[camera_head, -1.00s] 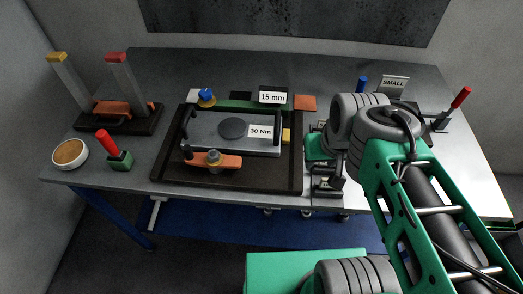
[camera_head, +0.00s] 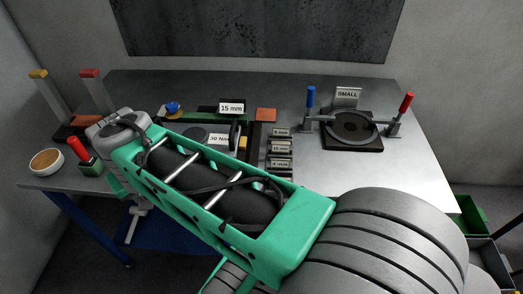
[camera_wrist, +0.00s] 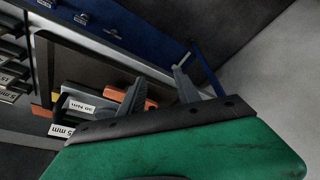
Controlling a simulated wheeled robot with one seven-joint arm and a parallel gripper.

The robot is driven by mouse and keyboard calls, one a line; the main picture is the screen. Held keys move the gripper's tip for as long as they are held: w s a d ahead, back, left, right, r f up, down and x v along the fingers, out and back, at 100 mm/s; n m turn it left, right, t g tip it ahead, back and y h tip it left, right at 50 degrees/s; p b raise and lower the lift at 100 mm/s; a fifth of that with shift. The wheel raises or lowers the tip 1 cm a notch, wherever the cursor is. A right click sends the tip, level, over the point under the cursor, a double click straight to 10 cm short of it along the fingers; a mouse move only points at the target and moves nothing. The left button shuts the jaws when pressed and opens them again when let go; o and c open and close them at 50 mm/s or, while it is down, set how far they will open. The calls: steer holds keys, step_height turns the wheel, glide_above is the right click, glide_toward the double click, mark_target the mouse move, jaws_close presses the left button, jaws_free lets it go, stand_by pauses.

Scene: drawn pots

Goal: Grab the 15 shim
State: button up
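Several small dark blocks with white labels, the labelled shims (camera_head: 281,148), stand in a column right of the dark tray. A separate sign reading 15 mm (camera_head: 231,107) stands behind the tray. My gripper (camera_wrist: 158,77) is open and empty in the wrist view, its two grey fingers apart. The labelled blocks lie well to its left there. My arm hides much of the tray in the head view.
A clamp fixture marked SMALL (camera_head: 352,128) with blue and red handles stands right of the blocks. The table's right part (camera_head: 405,170) is clear.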

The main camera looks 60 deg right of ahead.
steer(key=w+d+m+g+h, duration=0.1)
steer(key=d+m+h, duration=0.1)
steer(key=d+m, duration=0.6)
steer(key=m+g+y+b, duration=0.15)
steer(key=m+g, duration=0.45)
steer(key=m, duration=1.3)
glide_above(280, 142)
steer(key=w+a, duration=0.2)
steer(key=w, duration=0.1)
step_height(280, 142, down, 3)
steer(key=x, duration=0.5)
steer(key=s+d+x, duration=0.1)
steer(key=x, duration=0.1)
steer(key=shift+s+r+b, duration=0.1)
steer(key=shift+b, duration=0.2)
steer(key=shift+c, duration=0.2)
jaws_close()
steer(key=shift+r, duration=0.1)
